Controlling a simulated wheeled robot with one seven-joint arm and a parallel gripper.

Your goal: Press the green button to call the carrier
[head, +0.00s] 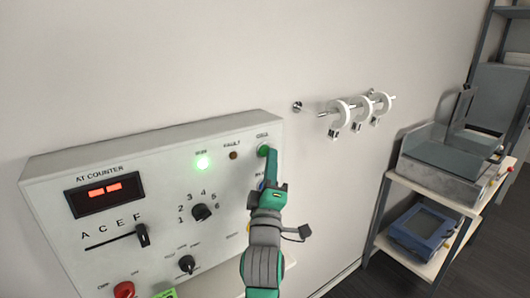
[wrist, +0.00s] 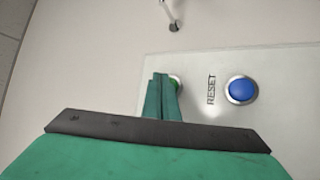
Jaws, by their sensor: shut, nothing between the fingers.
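The green button (head: 264,150) is at the upper right of the white control panel (head: 100,160), under a label that seems to read CALL. In the wrist view the green button (wrist: 174,84) shows only in part behind my fingers. My gripper (head: 270,158) is shut and empty, with its fingertips at the green button. It also shows in the wrist view (wrist: 161,78). The fingers hide part of the button, and I cannot tell whether it is pushed in.
A blue RESET button (wrist: 241,89) is close beside my fingers. A rail (head: 345,109) with several white rings is on the wall to the right.

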